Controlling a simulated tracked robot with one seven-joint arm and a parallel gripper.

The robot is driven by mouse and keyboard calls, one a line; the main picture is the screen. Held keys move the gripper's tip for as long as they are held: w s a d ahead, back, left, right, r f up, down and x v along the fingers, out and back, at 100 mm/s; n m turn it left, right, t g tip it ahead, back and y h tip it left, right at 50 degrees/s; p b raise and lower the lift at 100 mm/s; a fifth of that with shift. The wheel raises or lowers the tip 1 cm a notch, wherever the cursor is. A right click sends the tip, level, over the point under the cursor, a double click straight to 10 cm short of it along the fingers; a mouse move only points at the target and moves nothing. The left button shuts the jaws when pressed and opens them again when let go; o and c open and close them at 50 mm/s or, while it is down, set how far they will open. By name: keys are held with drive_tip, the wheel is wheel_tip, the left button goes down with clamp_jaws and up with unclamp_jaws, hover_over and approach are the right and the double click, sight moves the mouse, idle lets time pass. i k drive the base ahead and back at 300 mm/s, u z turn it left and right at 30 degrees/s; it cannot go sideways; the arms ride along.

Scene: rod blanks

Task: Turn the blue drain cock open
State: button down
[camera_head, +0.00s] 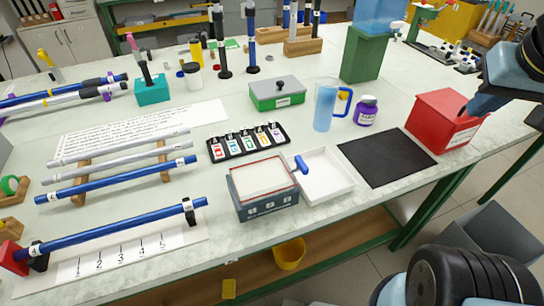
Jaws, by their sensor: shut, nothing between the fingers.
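A small blue handle (300,163), which looks like the blue drain cock, sits at the right edge of a grey box (264,207) with a pale top and red rim. It lies at the seam with a white tray (338,187). Whether it is turned open or shut is too small to tell. My gripper (472,107) is at the right, shut and empty, in front of or above the red box (446,120). It is far to the right of the blue handle.
A black mat (387,157) lies between the tray and the red box. A blue-handled clear jug (326,105) and purple jar (366,111) stand behind it. A blue tank (377,16) on a green stand (363,55) has a pale tap. Blue and grey rods fill the left.

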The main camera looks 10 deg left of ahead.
sight(301, 165)
drive_tip(key=z, duration=1.5)
drive_tip(key=i, duration=0.05)
drive_tip(key=u, duration=2.9)
